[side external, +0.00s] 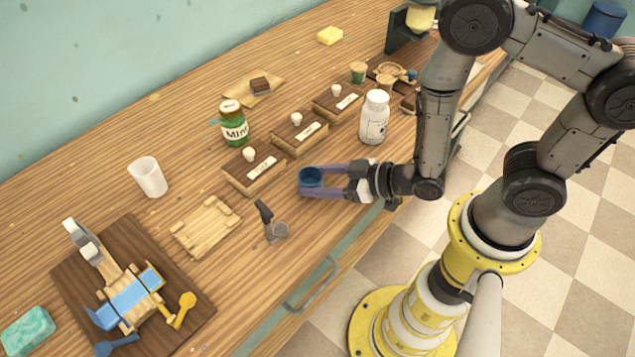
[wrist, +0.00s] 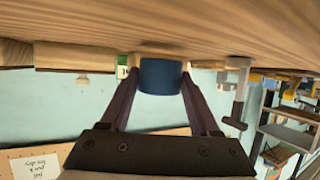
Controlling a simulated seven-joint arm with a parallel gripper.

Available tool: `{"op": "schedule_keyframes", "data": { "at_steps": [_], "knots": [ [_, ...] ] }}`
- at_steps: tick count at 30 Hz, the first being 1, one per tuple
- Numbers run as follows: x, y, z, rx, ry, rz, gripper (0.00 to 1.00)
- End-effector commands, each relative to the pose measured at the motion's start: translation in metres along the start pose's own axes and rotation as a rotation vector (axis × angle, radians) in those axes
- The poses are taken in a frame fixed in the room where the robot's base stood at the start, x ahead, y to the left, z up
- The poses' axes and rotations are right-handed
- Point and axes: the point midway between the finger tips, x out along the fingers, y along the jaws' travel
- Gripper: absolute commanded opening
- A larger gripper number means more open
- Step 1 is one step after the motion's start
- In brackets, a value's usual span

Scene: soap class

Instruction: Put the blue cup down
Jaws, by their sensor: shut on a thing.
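The blue cup (side external: 311,178) is a small dark blue cup near the front edge of the wooden counter, in the middle of the side external view. My gripper (side external: 322,180) comes from the right with its two purple fingers on either side of the cup and is shut on it. In the wrist view the blue cup (wrist: 160,76) sits between the fingertips of my gripper (wrist: 160,88), close to the counter surface (wrist: 165,22). I cannot tell whether the cup touches the counter.
Wooden boxes with white knobs (side external: 254,170) stand behind the cup, with a green mint jar (side external: 233,128) farther back. A white bottle (side external: 374,118) stands behind my gripper. A dark-handled tool (side external: 267,217) and a wooden tray (side external: 206,226) are to the left. Bare counter lies between tool and cup.

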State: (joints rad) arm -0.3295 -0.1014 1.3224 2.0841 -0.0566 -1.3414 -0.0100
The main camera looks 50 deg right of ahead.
Motion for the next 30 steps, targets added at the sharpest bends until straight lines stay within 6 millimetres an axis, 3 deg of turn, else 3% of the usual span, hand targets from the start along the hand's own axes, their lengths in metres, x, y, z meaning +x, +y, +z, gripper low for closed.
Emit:
{"op": "schedule_keyframes", "data": {
  "at_steps": [3,16,17,18,21,30],
  "knots": [
    [0.0041,-0.0001,0.0113,0.0,-0.002,0.0,0.1],
    [0.0059,-0.0001,0.0156,0.0,0.0,0.0,0.1],
    [0.0058,-0.0001,0.0151,0.0,0.001,0.0,0.68],
    [0.0057,-0.0001,0.015,0.0,0.001,0.0,0.75],
    [0.0057,-0.0001,0.0149,0.0,0.0,0.0,0.93],
    [0.0055,-0.0001,0.014,0.0,0.001,0.0,0.93]
  ]
}}
